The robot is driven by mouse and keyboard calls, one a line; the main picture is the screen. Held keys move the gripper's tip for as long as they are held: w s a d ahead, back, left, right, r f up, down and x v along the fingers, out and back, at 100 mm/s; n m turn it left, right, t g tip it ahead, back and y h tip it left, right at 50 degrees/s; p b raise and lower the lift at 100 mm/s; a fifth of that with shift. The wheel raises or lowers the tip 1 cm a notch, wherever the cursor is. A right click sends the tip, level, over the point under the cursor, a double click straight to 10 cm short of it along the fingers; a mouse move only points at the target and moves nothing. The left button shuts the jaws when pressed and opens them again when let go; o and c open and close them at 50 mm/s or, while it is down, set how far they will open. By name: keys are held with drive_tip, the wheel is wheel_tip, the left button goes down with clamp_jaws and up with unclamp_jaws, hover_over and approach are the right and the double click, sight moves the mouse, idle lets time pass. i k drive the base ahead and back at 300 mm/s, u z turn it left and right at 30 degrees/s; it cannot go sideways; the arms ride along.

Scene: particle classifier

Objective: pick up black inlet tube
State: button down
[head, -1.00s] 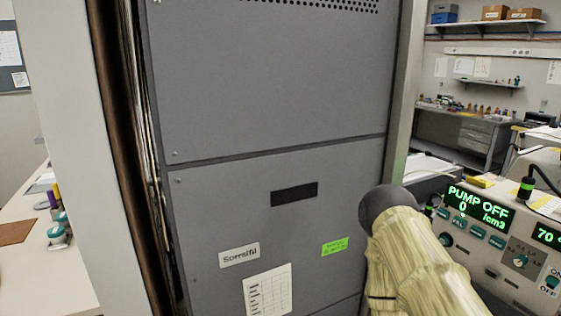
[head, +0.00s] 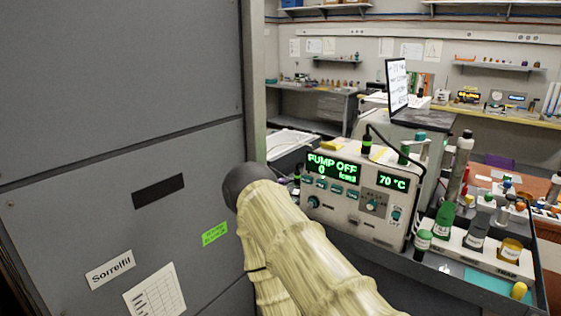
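A thin black tube (head: 385,132) arches from a black fitting with a green band (head: 366,145) on top of the pump unit (head: 350,205). It bends to the right towards several bottles. I cannot tell for sure that this is the inlet tube. A second small black fitting with a green band (head: 297,176) stands at the unit's left end. The unit's display reads PUMP OFF, 0 /cm3 and 70 °C. My arm, in a cream sleeve with a dark rounded end, covers the lower middle. My gripper's fingers do not show.
A tall grey cabinet (head: 100,90) fills the left side, close to my arm. A rack (head: 478,254) with several capped bottles stands right of the pump unit. A monitor (head: 397,85) stands behind it. Benches and shelves line the back wall.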

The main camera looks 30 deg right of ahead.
sight(366, 144)
drive_tip(key=k, duration=0.45)
drive_tip(key=z, duration=0.3)
drive_tip(key=i, duration=0.4)
drive_tip(key=z, duration=0.95)
